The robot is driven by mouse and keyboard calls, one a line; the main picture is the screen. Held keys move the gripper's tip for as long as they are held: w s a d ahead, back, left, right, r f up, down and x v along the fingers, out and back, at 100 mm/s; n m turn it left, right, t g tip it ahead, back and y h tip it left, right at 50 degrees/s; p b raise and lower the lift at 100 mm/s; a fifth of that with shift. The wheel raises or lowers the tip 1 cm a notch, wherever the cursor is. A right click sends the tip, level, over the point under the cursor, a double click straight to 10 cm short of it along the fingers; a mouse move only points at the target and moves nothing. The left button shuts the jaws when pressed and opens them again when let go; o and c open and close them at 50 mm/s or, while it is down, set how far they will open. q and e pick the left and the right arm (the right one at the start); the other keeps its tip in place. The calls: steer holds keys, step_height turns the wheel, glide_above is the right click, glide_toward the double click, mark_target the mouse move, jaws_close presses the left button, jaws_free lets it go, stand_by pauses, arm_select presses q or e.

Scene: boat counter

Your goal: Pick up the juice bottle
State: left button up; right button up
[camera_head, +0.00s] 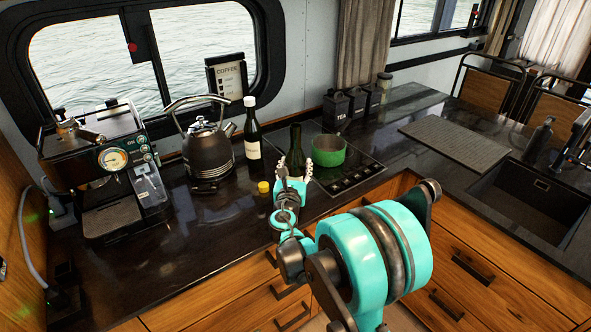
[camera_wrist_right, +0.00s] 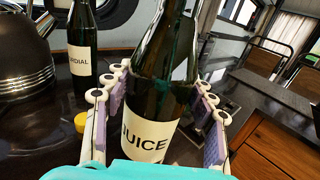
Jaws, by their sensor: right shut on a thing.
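The juice bottle (camera_wrist_right: 155,125) is dark green glass with a white label reading "JUICE". It fills the middle of the right wrist view and stands upright between the fingers. In the head view its dark neck (camera_head: 295,150) shows above my right gripper (camera_head: 292,180); its lower part is hidden behind the gripper. My right gripper (camera_wrist_right: 158,105) is shut on the bottle, one finger along each side. Whether the bottle's base touches the counter is hidden. My left gripper is in neither view.
A cordial bottle (camera_head: 252,135) and a dark kettle (camera_head: 207,150) stand left of the juice bottle. A yellow cap-like item (camera_head: 263,187) lies close by on the counter. A green pot (camera_head: 328,151) sits on the hob to the right. A coffee machine (camera_head: 110,165) stands far left.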

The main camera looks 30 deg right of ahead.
step_height(320, 180, up, 2)
steer(key=shift+r+p, duration=0.1)
steer(key=shift+p, duration=0.25)
steer(key=s+d+r+p, duration=0.3)
steer(key=s+d+r, duration=0.3)
steer(key=d, duration=0.3)
steer(key=shift+s+r+p, duration=0.35)
steer(key=shift+s, duration=0.25)
steer(key=shift+s+d+f, duration=0.1)
